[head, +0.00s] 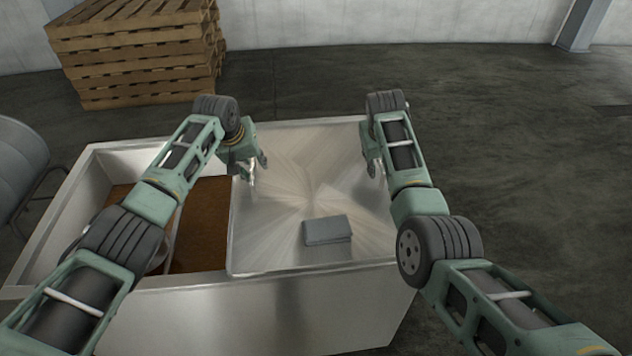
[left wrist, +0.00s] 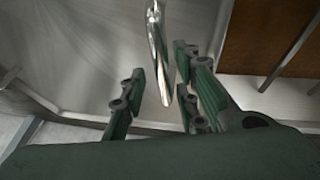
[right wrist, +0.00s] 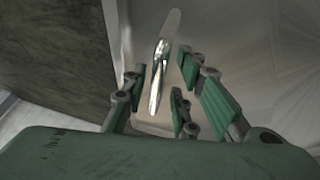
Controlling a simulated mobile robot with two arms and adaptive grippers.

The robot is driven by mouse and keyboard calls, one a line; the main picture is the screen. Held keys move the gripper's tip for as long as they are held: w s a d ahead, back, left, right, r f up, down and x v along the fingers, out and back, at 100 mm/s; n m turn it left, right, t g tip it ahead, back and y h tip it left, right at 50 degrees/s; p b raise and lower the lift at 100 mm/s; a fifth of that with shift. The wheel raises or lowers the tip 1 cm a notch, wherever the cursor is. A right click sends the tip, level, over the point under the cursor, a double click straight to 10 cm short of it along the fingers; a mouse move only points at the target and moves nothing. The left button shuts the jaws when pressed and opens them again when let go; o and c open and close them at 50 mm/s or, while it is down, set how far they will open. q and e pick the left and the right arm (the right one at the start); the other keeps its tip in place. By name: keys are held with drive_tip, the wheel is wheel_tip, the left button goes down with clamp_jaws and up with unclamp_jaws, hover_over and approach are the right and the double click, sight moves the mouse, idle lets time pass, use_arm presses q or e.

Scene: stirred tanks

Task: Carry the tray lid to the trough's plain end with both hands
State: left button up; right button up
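The tray lid (head: 290,190), a shiny brushed-metal sheet, lies over the right part of the metal trough (head: 270,310). My left gripper (head: 256,172) is at the lid's left side. In the left wrist view its fingers (left wrist: 160,98) stand apart on both sides of a bright bar handle (left wrist: 157,45), with gaps showing. My right gripper (head: 375,165) is at the lid's right side. In the right wrist view its fingers (right wrist: 158,95) stand apart around a second bar handle (right wrist: 160,60). I see no clear finger contact on either handle.
A flat grey block (head: 327,230) lies on the lid near its front edge. The trough's uncovered left part shows brown contents (head: 205,225) and a divider. Stacked wooden pallets (head: 140,55) stand behind. A grey drum (head: 18,165) stands at left. The floor at right is clear.

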use_arm(q)
drive_tip(key=shift+a, duration=0.2)
use_arm(e)
drive_tip(key=shift+d, duration=0.1)
use_arm(q)
drive_tip(key=v, duration=1.1)
drive_tip(key=shift+s+r, duration=0.2)
drive_tip(key=shift+r, duration=0.15)
use_arm(e)
drive_tip(key=v, duration=1.2)
use_arm(q)
drive_tip(key=shift+d, duration=0.1)
